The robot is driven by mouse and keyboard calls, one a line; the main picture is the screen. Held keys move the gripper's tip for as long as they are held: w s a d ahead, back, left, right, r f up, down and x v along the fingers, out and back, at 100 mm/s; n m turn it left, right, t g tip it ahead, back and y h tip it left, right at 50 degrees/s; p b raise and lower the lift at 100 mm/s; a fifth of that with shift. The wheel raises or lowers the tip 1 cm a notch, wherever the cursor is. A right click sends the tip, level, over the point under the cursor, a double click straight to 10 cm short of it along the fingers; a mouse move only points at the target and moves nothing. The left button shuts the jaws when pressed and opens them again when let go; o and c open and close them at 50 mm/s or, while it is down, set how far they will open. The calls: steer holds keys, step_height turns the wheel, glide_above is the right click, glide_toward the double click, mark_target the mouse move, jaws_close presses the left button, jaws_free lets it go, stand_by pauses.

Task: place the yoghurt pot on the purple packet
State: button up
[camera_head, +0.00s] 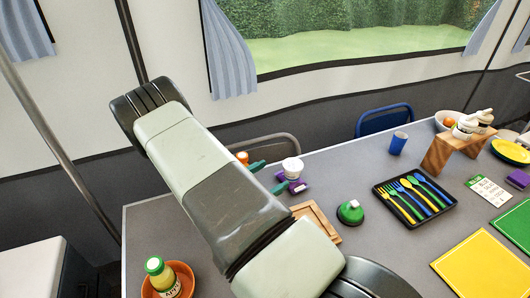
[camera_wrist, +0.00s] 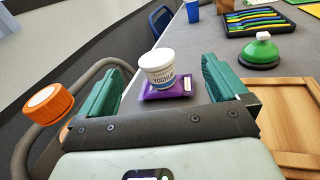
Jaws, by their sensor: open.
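The white yoghurt pot (camera_wrist: 159,68) stands upright on top of the purple packet (camera_wrist: 168,89) in the wrist view. The packet lies flat on the grey table. In the head view the pot (camera_head: 293,166) and the packet (camera_head: 293,185) are near the table's back edge, just beyond my arm. My gripper (camera_wrist: 160,88) is open, with its green fingers apart on either side of the pot and packet. No contact between the fingers and the pot shows. In the head view the green fingertips (camera_head: 268,177) show beside the pot, partly hidden by my arm.
A wooden board (camera_head: 318,222) and a green-topped object (camera_head: 350,212) are to the right. A black cutlery tray (camera_head: 415,224), blue cup (camera_head: 398,143) and an orange bowl with a bottle (camera_head: 187,271) are farther off.

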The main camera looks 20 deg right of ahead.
steer(key=s+a+r+m+g+y, duration=0.1)
steer(key=s+r+m+g+y, duration=0.35)
steer(key=r, duration=0.55)
steer(key=s+r+m+g+y, duration=0.25)
steer(key=s+r+m, duration=0.25)
steer(key=r+m, duration=0.45)
steer(key=s+a+r+m+t+y, duration=0.6)
steer(key=s+a+r+y, duration=0.3)
steer(key=s+a+r, duration=0.3)
steer(key=s+r+t, duration=0.1)
steer(key=s+r, duration=0.2)
steer(key=r, duration=0.1)
steer(key=shift+s+y, duration=0.3)
steer(key=shift+y, duration=0.1)
